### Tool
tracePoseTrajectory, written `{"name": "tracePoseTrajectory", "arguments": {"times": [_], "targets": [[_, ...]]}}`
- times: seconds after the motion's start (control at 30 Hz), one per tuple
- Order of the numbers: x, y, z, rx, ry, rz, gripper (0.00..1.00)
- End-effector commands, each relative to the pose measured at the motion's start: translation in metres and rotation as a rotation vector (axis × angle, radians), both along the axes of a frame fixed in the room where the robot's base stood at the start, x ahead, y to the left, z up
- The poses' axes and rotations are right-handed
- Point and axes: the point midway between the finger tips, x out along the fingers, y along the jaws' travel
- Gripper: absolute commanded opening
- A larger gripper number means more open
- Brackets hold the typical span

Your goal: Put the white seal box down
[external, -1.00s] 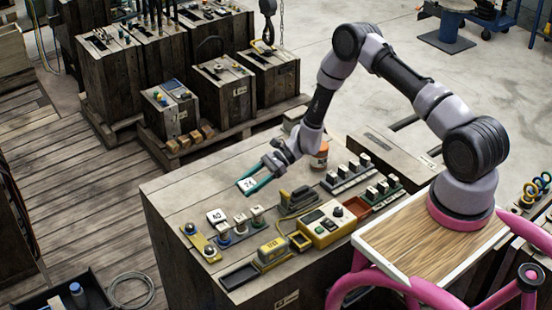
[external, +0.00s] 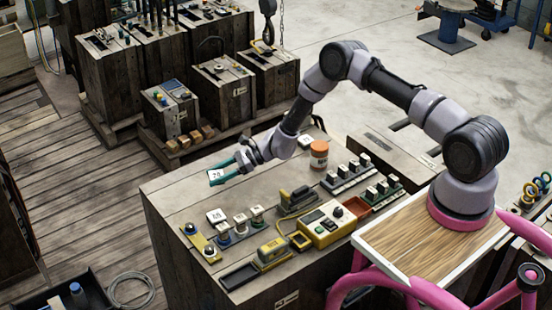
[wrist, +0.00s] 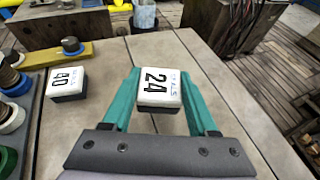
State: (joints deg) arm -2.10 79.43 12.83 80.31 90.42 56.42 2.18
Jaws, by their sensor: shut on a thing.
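My gripper (external: 232,172) is shut on a white-topped box with a dark base (wrist: 160,90), marked 24 and small lettering that looks like "seals". The teal fingers press on its two sides in the wrist view. In the external view the box (external: 216,176) is over the far left part of the crate top (external: 180,195). I cannot tell how high above the crate it is. A second white-topped box (wrist: 67,83), marked 40, stands on the crate left of my gripper; it also shows in the external view (external: 217,216).
Several knobbed parts (external: 241,222), a yellow bar with knobs (external: 201,241), a yellow control box (external: 327,224) and an orange-capped jar (external: 319,155) stand on the crate. Bare crate top lies between the 40 box and the crate's edge. Wooden planks (external: 70,200) lie beyond.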

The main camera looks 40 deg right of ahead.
Motion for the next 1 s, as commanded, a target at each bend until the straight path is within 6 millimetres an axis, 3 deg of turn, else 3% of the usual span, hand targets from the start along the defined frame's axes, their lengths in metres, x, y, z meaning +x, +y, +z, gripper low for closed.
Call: {"name": "tracePoseTrajectory", "arguments": {"times": [0.33, 0.67, 0.7, 0.77, 1.0], "targets": [[0.000, 0.000, -0.038, -0.001, -0.001, 0.002, 0.05], [0.000, 0.000, -0.042, -0.001, -0.002, 0.001, 0.05], [0.000, 0.000, -0.042, -0.001, -0.002, 0.001, 0.63], [0.000, 0.000, -0.042, -0.001, -0.001, 0.002, 0.86], [0.000, 0.000, -0.042, -0.001, -0.002, 0.001, 0.89]]}}
